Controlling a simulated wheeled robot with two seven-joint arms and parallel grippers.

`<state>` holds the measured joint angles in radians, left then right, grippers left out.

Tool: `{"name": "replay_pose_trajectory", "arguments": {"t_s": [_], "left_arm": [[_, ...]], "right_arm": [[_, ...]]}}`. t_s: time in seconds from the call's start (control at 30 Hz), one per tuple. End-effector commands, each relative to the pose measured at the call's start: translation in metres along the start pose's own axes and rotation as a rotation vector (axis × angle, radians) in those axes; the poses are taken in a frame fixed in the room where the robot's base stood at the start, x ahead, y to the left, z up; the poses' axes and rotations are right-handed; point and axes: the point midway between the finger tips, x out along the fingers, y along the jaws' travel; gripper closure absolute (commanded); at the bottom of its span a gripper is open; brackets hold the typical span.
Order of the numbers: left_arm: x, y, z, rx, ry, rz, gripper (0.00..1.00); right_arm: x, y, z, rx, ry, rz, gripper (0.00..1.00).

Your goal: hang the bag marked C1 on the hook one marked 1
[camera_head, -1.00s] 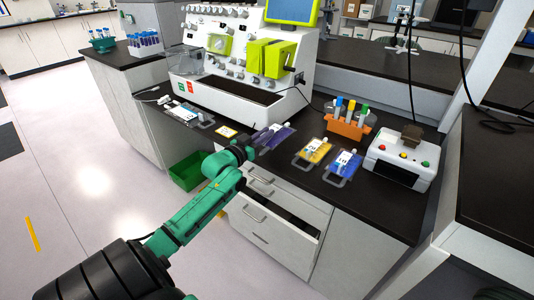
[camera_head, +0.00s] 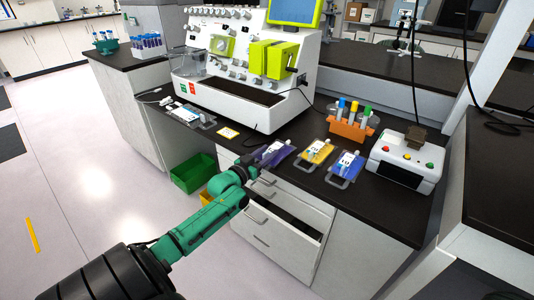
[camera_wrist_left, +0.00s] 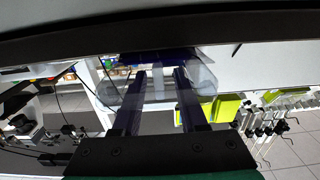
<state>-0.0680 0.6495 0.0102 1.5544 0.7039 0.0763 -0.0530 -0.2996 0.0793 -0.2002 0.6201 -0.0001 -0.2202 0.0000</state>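My left gripper (camera_head: 254,163) is at the front edge of the counter, at the near end of a purple bag (camera_head: 281,151) with a white label. It appears shut on this bag, which has moved with it. In the left wrist view the two fingers (camera_wrist_left: 158,85) reach to the dark blue bag part (camera_wrist_left: 160,58), with clear plastic around them. A yellow bag (camera_head: 317,153) and a blue bag (camera_head: 346,168) lie to the right on the counter. The label markings are too small to read, so I cannot tell which is C1. I cannot make out a hook marked 1. My right gripper is not in view.
A white machine with green parts (camera_head: 268,57) stands behind. An orange tube rack (camera_head: 349,130) and a white box with buttons (camera_head: 405,160) are at the right. A clear bag (camera_head: 190,114) lies at the left. A drawer (camera_head: 288,213) stands open below; a green bin (camera_head: 192,173) is on the floor.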

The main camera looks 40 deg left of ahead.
Motion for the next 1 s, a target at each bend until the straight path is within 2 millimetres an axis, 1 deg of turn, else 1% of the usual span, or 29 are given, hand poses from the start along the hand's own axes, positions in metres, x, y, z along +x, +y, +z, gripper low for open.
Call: {"name": "replay_pose_trajectory", "arguments": {"t_s": [0.13, 0.27, 0.37, 0.6, 0.73, 0.83, 1.0], "left_arm": [[-0.001, 0.000, -0.003, 0.000, 0.000, 0.000, 0.58], [-0.015, 0.001, -0.001, 0.000, -0.002, 0.001, 0.58], [-0.034, 0.000, -0.002, 0.000, -0.005, 0.001, 0.58], [-0.088, 0.000, -0.001, 0.000, -0.006, 0.000, 0.58], [-0.111, 0.000, -0.001, 0.000, -0.004, 0.000, 0.58], [-0.119, 0.000, -0.002, 0.000, -0.001, 0.000, 0.58], [-0.120, 0.000, -0.002, 0.000, 0.000, 0.000, 0.58]], "right_arm": [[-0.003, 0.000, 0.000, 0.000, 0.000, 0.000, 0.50], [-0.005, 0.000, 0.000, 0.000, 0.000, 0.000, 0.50], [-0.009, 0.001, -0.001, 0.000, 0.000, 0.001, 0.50], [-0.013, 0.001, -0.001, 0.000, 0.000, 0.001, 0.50], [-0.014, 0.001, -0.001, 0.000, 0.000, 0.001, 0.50], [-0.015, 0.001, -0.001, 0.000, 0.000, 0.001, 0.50], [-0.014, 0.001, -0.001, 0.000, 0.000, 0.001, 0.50]]}}
